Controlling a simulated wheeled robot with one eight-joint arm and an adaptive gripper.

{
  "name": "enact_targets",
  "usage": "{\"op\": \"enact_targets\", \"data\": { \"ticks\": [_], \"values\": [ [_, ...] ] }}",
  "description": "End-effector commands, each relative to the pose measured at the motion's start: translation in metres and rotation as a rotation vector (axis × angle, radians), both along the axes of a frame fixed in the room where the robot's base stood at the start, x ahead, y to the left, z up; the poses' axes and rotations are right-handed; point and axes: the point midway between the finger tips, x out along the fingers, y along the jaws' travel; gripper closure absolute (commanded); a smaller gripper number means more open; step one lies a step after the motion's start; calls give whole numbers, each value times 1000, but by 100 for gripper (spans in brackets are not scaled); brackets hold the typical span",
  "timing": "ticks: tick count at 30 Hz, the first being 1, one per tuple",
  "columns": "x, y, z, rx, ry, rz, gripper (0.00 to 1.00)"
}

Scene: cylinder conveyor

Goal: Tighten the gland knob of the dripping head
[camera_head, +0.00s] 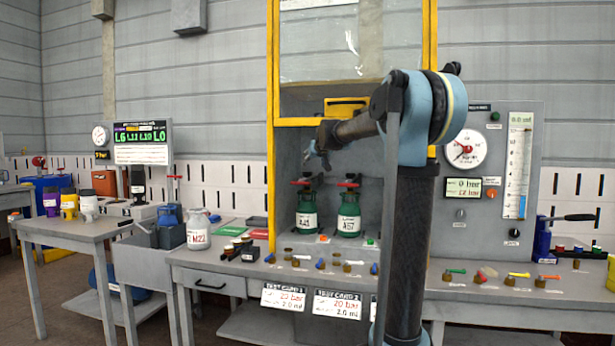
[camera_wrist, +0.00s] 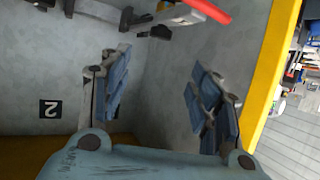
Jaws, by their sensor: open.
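Two green cylinders stand upright side by side in the yellow-framed bay, the left one (camera_head: 307,203) and the right one (camera_head: 349,208). Each has a head with a red handle on top, the left head (camera_head: 303,181) and the right head (camera_head: 350,182). The gland knobs are too small to make out, and I see no drip. My gripper (camera_head: 317,150) is above the left cylinder, apart from both heads. In the wrist view my gripper (camera_wrist: 162,98) is open and empty, its two blue-padded fingers spread. A red handle (camera_wrist: 208,10) shows at that view's top edge, beyond the fingers.
A raised clear guard (camera_head: 330,50) with a yellow handle bar hangs above the bay. My arm hides the bay's right part. Valve fittings and coloured levers line the bench (camera_head: 490,290). A gauge (camera_head: 464,150) is on the right panel.

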Motion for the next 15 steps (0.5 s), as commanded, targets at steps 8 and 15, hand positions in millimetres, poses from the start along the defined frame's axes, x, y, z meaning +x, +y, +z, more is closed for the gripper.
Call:
{"op": "enact_targets", "data": {
  "ticks": [8, 15],
  "values": [
    [21, 3, -7, 1, -3, 1, 43],
    [52, 8, -20, 1, -2, 1, 43]
  ]
}}
